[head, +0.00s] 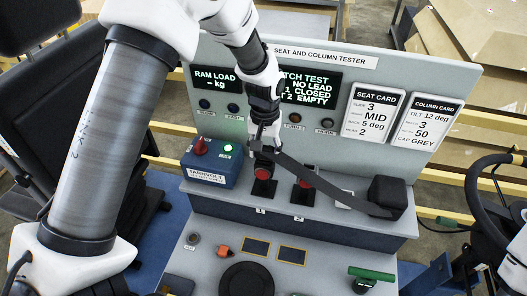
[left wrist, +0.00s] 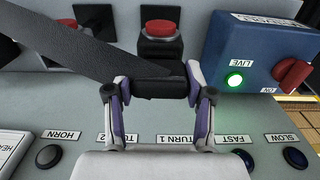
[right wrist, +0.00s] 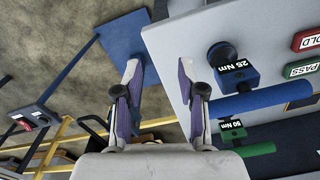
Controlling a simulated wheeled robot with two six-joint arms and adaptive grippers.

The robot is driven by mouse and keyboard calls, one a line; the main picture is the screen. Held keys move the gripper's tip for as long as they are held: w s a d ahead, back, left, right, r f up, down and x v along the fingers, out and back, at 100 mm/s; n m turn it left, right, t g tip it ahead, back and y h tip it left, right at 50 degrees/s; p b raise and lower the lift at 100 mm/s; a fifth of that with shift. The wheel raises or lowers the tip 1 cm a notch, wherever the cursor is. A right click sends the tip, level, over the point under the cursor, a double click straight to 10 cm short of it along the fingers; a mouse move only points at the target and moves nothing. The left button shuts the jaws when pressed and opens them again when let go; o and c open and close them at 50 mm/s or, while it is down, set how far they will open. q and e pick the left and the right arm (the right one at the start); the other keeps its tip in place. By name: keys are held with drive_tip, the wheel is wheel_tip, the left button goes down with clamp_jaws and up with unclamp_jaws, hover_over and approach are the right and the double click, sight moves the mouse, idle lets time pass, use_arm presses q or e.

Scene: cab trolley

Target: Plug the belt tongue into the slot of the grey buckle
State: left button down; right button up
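My left gripper (head: 265,143) is shut on the black belt tongue (left wrist: 157,88), which spans between its fingers in the left wrist view. The dark strap (head: 325,180) runs from it down to a black box (head: 388,197) on the ledge. Two dark buckles with red buttons stand on the ledge: buckle 1 (head: 262,174) just below the gripper, and buckle 2 (head: 303,184) to its right, partly behind the strap. I cannot tell by colour which is grey. The tongue is apart from buckle 1 (left wrist: 158,32). My right gripper (right wrist: 160,68) is open and empty beside the bench.
A blue box (head: 212,163) with a lit green lamp stands left of the buckles. The tester panel (head: 430,70) with displays and cards rises behind. A steering wheel (head: 485,190) is at the right. Blue (right wrist: 265,100) and green (right wrist: 245,150) handled tools are near my right gripper.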

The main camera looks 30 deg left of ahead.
sight(265, 146)
use_arm(q)
drive_tip(key=shift+r, duration=0.5)
drive_tip(key=shift+r+p, duration=0.4)
drive_tip(key=shift+r, duration=2.15)
use_arm(e)
drive_tip(key=shift+r, duration=0.35)
